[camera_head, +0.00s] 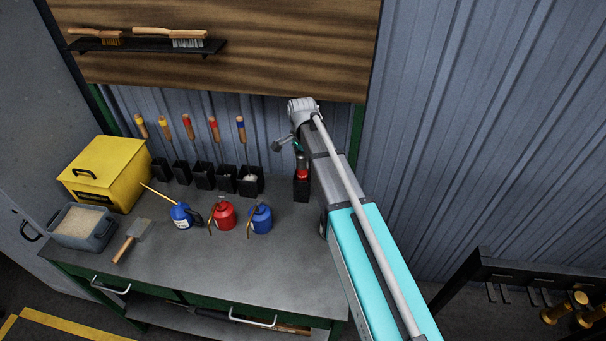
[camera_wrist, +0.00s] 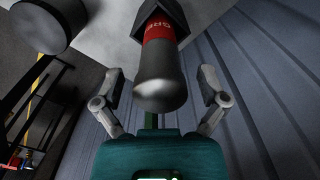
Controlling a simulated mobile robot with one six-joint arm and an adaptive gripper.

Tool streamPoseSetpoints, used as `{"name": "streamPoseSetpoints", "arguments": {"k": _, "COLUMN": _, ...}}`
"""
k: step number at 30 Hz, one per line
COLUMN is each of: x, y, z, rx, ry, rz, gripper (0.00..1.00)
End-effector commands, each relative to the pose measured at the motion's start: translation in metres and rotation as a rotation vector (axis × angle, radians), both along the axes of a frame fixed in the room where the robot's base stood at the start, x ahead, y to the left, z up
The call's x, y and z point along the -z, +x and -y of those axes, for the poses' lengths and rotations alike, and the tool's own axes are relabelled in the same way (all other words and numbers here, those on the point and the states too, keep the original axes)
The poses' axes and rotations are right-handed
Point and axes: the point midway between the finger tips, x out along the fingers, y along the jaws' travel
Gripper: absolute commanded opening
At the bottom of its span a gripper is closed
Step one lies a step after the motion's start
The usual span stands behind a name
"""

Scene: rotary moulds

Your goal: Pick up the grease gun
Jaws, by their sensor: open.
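The grease gun (camera_head: 302,174) stands in a black holder at the right end of the workbench, mostly covered by my arm in the head view. In the wrist view the grease gun (camera_wrist: 160,82) is a dark grey cylinder with a red lettered band, its rounded end towards the camera and its far end in the black holder (camera_wrist: 167,12). My gripper (camera_wrist: 160,76) is open, with one finger on each side of the grease gun and visible gaps between. In the head view my gripper is mostly hidden behind my arm.
Blue, red (camera_head: 223,215) and blue oil cans stand on the workbench (camera_head: 190,265). Several black holders with handled tools line its back. A wooden board (camera_head: 230,45) hangs above.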

Motion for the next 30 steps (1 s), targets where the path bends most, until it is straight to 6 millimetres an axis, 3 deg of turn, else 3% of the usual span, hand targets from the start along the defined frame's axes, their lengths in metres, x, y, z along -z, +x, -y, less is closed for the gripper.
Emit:
{"name": "streamPoseSetpoints", "arguments": {"k": 3, "x": 0.013, "y": 0.000, "z": 0.000, "rx": 0.000, "ry": 0.000, "rz": 0.000, "gripper": 0.92}}
{"name": "streamPoseSetpoints", "arguments": {"k": 9, "x": 0.020, "y": 0.000, "z": 0.000, "rx": 0.000, "ry": 0.000, "rz": 0.000, "gripper": 0.92}}
{"name": "streamPoseSetpoints", "arguments": {"k": 28, "x": 0.019, "y": 0.000, "z": 0.001, "rx": 0.001, "ry": 0.000, "rz": 0.000, "gripper": 0.92}}
{"name": "streamPoseSetpoints", "arguments": {"k": 30, "x": 0.019, "y": 0.000, "z": 0.001, "rx": 0.001, "ry": 0.000, "rz": 0.000, "gripper": 0.81}}
